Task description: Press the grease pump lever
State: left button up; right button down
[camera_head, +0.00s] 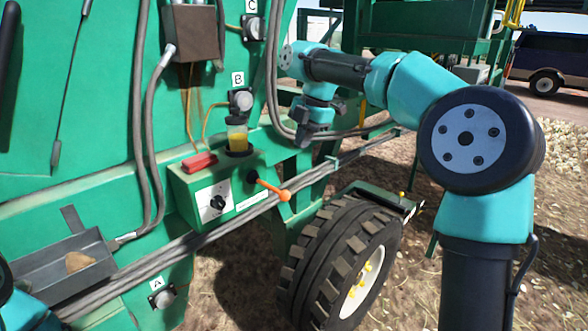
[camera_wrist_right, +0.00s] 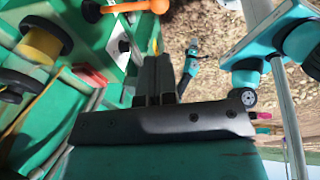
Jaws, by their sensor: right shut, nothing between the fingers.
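The grease pump is a green box (camera_head: 222,195) on the machine's side, with a clear cup of yellow grease (camera_head: 237,136) on top. Its lever (camera_head: 272,189) is a short rod with an orange end, sticking out to the right and slightly down. The orange lever also shows at the top of the right wrist view (camera_wrist_right: 140,6). My right gripper (camera_head: 304,139) is shut and empty, above and to the right of the lever, apart from it in the head view. In the right wrist view its fingers (camera_wrist_right: 165,68) point toward the top. My left gripper is out of view.
A black knob (camera_head: 217,202) and a red block (camera_head: 199,162) are on the pump box. Hoses run along the green machine panel. A large tyre (camera_head: 335,262) stands below right of the lever. A grey tray (camera_head: 62,268) is at lower left.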

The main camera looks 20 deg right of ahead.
aim_at(286, 191)
jog(key=x, duration=1.3)
jog(key=shift+f, duration=0.4)
jog(key=shift+a, duration=0.1)
